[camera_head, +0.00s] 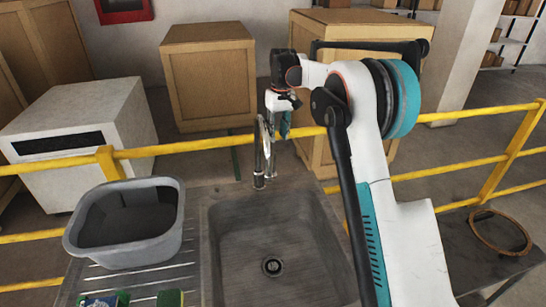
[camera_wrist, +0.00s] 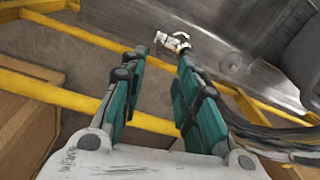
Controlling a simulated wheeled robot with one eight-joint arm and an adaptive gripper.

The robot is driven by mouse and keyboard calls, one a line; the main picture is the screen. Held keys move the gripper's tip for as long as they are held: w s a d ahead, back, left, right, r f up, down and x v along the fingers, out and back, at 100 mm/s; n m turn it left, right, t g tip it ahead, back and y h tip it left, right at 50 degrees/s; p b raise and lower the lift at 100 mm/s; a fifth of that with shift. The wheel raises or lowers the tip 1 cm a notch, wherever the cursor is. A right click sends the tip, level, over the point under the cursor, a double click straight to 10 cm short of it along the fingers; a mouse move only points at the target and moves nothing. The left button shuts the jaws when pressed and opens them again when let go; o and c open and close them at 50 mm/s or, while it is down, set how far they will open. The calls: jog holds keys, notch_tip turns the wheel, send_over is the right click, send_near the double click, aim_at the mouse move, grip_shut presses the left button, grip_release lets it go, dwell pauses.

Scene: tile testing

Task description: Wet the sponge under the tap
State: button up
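A green block with a yellowish edge, which looks like the sponge (camera_head: 170,298), lies at the bottom edge of the head view on the drainboard, partly cut off. The metal tap (camera_head: 259,152) stands at the back of the sink (camera_head: 300,235); no water shows. My gripper (camera_head: 285,128) is raised beside the upper part of the tap. In the wrist view, its teal fingers (camera_wrist: 161,60) are apart and nothing shows between them. A shiny part of the tap (camera_wrist: 173,42) appears just beyond the fingertips; I cannot tell whether they touch.
A grey tub (camera_head: 125,252) stands on the ribbed drainboard (camera_head: 145,280), left of the sink. A green and blue item (camera_head: 104,300) lies near the sponge. Yellow rails (camera_head: 190,145) run behind the sink, with crates (camera_head: 210,80) beyond. A brown ring (camera_head: 500,232) lies on the right.

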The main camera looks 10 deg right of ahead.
aim_at(274, 172)
jog(key=f+b, duration=0.1)
jog(key=f, duration=0.3)
jog(key=f+b, duration=0.1)
jog(key=f, duration=0.4)
jog(key=f+b, duration=0.1)
jog(key=f, duration=0.4)
jog(key=shift+w+a+f, duration=0.15)
jog(key=shift+w+a, duration=0.05)
jog(key=shift+a, duration=0.2)
jog(key=shift+c, duration=0.5)
grip_shut()
